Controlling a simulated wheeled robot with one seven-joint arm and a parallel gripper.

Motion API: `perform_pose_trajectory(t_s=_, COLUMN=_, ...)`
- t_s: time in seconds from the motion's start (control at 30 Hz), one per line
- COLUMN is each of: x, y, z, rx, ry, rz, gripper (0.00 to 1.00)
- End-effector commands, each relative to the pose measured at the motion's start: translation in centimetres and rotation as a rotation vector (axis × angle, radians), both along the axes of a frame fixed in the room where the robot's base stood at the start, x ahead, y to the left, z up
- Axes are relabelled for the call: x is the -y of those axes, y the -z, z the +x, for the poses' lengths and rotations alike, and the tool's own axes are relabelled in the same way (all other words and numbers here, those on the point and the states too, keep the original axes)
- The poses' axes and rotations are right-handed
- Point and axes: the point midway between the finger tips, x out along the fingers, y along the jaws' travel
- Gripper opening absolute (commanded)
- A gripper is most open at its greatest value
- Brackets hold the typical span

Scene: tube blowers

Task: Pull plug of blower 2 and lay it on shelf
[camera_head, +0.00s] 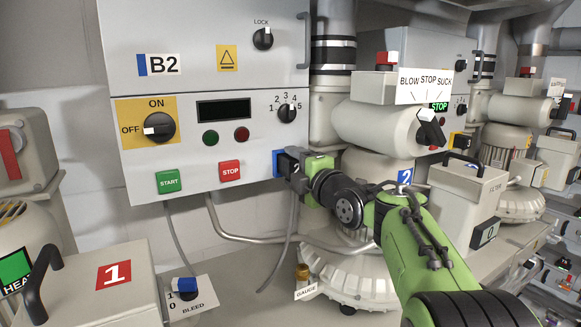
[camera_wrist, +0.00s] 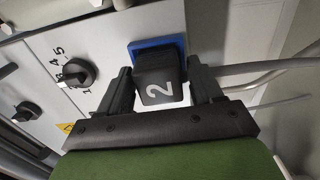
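The black plug marked 2 (camera_wrist: 160,88) sits in a blue-framed socket (camera_wrist: 157,45) on the grey control box. In the head view the blue socket edge (camera_head: 277,163) and the plug (camera_head: 290,165) show at the box's lower right corner. My gripper (camera_wrist: 160,80) has one finger on each side of the plug, very close to it. I cannot tell whether the fingers press on it. The gripper, with its green body, also shows at the plug in the head view (camera_head: 300,168). The grey shelf (camera_head: 235,262) lies below the box.
The B2 control box (camera_head: 210,95) carries an ON/OFF switch (camera_head: 158,127) and a dial (camera_head: 287,113). The BLEED switch (camera_head: 185,287) and GAUGE fitting (camera_head: 303,272) stand on the shelf. Blower 2 (camera_head: 375,125) is behind my arm. A cable hangs below the plug.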

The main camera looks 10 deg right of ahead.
Motion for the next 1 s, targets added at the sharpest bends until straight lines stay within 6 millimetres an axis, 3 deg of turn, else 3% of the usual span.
perform_pose_trajectory(t_s=0.03, x=0.0, y=-0.1, z=0.0, rx=0.0, ry=0.0, rz=0.0, gripper=0.56)
perform_pose_trajectory(t_s=0.37, x=0.0, y=0.0, z=0.0, rx=0.0, ry=0.0, rz=0.0, gripper=0.07)
perform_pose_trajectory(t_s=1.0, x=0.5, y=0.1, z=-1.1, rx=0.002, ry=0.002, rz=0.0, gripper=0.07)
